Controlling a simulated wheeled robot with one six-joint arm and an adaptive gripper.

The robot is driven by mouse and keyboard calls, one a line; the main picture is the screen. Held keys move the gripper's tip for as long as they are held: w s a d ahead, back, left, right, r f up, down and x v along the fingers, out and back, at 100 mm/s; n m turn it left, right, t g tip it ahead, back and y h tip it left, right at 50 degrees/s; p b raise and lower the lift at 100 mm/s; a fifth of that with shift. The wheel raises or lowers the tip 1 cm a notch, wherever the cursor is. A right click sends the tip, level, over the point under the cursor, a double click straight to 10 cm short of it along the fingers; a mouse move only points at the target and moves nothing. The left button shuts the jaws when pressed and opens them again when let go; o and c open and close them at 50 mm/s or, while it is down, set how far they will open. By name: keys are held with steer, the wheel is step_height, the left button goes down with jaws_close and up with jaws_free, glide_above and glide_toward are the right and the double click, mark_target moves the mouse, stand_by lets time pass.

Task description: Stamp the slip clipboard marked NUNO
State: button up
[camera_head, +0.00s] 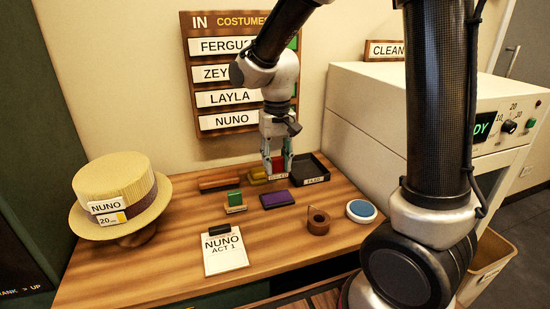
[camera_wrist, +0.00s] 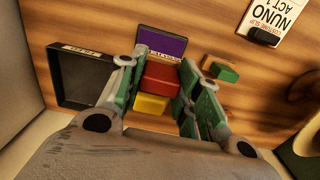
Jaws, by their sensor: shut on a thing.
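The NUNO clipboard (camera_head: 224,258) lies at the table's front, its slip reading "NUNO ACT 1". It also shows at the top right of the wrist view (camera_wrist: 262,35). My gripper (camera_head: 277,170) is at the back of the table, shut on a red stamp (camera_wrist: 161,77), which sits between its fingers. A yellow block (camera_wrist: 151,104) is close behind the red one. A purple ink pad (camera_head: 278,199) lies just in front of my gripper, also seen in the wrist view (camera_wrist: 163,44). A green stamp (camera_head: 234,199) stands left of the pad.
A black tray (camera_head: 324,178) is right of my gripper. A tape roll (camera_head: 318,224) and a round blue-topped tin (camera_head: 361,210) are at the front right. A straw hat (camera_head: 115,184) tagged NUNO stands left. A name board (camera_head: 188,75) hangs behind. A white machine (camera_head: 365,110) bounds the right.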

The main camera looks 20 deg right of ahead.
steer(key=shift+f, duration=2.95)
steer(key=shift+f, duration=0.55)
steer(key=shift+r, duration=3.55)
